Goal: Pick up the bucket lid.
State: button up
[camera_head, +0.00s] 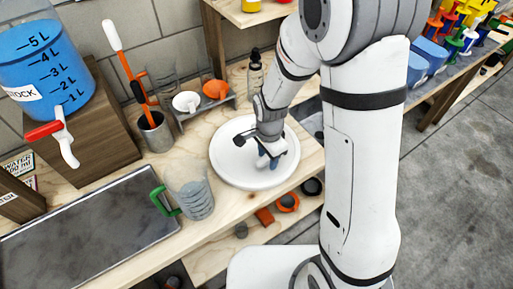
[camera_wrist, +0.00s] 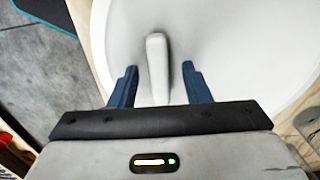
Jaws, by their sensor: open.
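The bucket lid (camera_head: 228,167) is a large white round disc lying flat on the wooden bench, in the middle of the head view. It fills most of the upper part of the wrist view (camera_wrist: 230,50) and has a raised white bar handle (camera_wrist: 157,65) at its centre. My gripper (camera_wrist: 157,80) is over the lid with its two blue fingers open, one on each side of the handle. Gaps show between the handle and both fingers. In the head view my gripper (camera_head: 267,160) points down at the lid, and the arm hides part of the lid and its handle.
A clear measuring jug (camera_head: 192,195) with a green handle stands left of the lid. A metal cup (camera_head: 154,132) with brushes and a rack with a white and an orange funnel (camera_head: 216,89) stand behind. A blue stock container (camera_head: 45,65) is at far left, above a grey tray (camera_head: 95,225).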

grip_shut()
dwell(0.4)
